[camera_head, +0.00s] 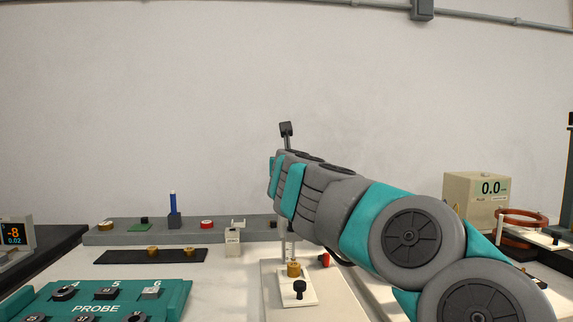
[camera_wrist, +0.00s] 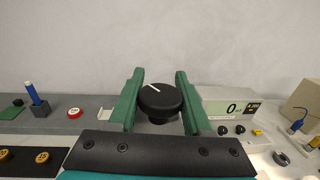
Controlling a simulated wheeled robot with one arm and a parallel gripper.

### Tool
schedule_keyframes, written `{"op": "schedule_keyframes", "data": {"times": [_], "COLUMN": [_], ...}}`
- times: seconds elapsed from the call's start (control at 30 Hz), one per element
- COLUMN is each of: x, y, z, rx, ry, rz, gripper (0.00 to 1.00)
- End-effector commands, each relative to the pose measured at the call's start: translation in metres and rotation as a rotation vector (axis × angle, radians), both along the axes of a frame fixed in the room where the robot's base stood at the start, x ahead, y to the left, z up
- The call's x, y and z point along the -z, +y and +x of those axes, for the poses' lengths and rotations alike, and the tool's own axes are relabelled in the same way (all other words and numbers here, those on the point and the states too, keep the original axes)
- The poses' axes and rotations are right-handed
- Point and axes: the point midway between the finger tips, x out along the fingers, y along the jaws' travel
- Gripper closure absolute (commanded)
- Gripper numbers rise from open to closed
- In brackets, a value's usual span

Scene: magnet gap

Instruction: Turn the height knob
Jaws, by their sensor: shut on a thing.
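The black round knob (camera_wrist: 159,99) with a white pointer line shows in the wrist view, between the two green fingers of my gripper (camera_wrist: 160,88). The gripper is shut on this knob, one finger on its left side and one on its right. The white line points up and to the left. In the head view my arm hides the knob and the fingers. I cannot read any label on the knob.
A teal PROBE tray (camera_head: 176,299) lies front left. A cream plate (camera_head: 275,293) with a brass knob (camera_head: 293,269) and a black knob (camera_head: 300,288) is below my arm. A grey shelf (camera_head: 125,238) runs behind.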

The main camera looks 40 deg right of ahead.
Motion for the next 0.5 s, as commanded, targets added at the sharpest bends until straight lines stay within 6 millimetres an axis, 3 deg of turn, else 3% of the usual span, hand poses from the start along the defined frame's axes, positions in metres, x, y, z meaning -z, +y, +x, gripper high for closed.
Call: {"op": "schedule_keyframes", "data": {"times": [0.5], "x": [0.0008], "y": [-0.0032], "z": [-0.0029], "rx": [0.194], "ry": [-0.003], "rz": [-0.001], "gripper": [1.0]}}
